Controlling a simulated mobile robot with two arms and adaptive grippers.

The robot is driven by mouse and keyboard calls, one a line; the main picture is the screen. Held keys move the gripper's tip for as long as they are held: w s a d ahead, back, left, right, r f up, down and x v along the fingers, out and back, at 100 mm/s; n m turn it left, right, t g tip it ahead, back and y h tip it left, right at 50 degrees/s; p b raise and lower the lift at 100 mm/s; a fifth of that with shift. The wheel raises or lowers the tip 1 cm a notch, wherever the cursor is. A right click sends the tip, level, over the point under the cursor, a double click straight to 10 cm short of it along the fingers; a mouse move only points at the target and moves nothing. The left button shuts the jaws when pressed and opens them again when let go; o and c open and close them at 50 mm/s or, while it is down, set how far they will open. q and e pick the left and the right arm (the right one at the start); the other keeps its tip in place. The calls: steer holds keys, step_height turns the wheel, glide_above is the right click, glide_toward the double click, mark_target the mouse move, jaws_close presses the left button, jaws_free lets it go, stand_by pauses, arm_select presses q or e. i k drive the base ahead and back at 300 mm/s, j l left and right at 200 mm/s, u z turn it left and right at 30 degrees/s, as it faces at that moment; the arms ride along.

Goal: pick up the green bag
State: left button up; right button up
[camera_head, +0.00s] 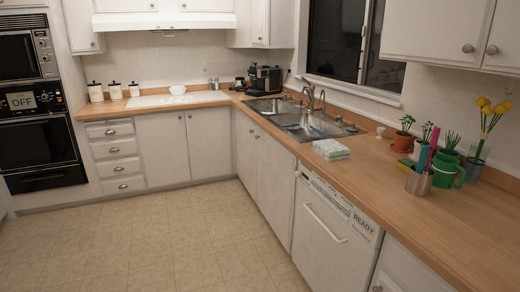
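No thing is plainly a green bag in the head view. A small pale green and white packet or folded stack (331,148) lies flat on the wooden counter, just in front of the sink. It is too small to tell whether it is a bag. A green jug or watering can (448,171) stands further right on the counter among potted plants. Neither of my grippers is in view.
The wooden counter (408,214) runs along the right wall, with a double sink (303,124) and a dishwasher (325,218) below. A cup of colourful utensils (418,182) stands near the counter's front edge. Wall ovens (37,143) are at left. The tiled floor (165,245) is clear.

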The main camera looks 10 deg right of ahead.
mark_target(330, 151)
steer(key=i+j, duration=0.1)
steer(key=i, duration=1.85)
steer(key=l+z, duration=0.05)
steer(key=l, duration=0.05)
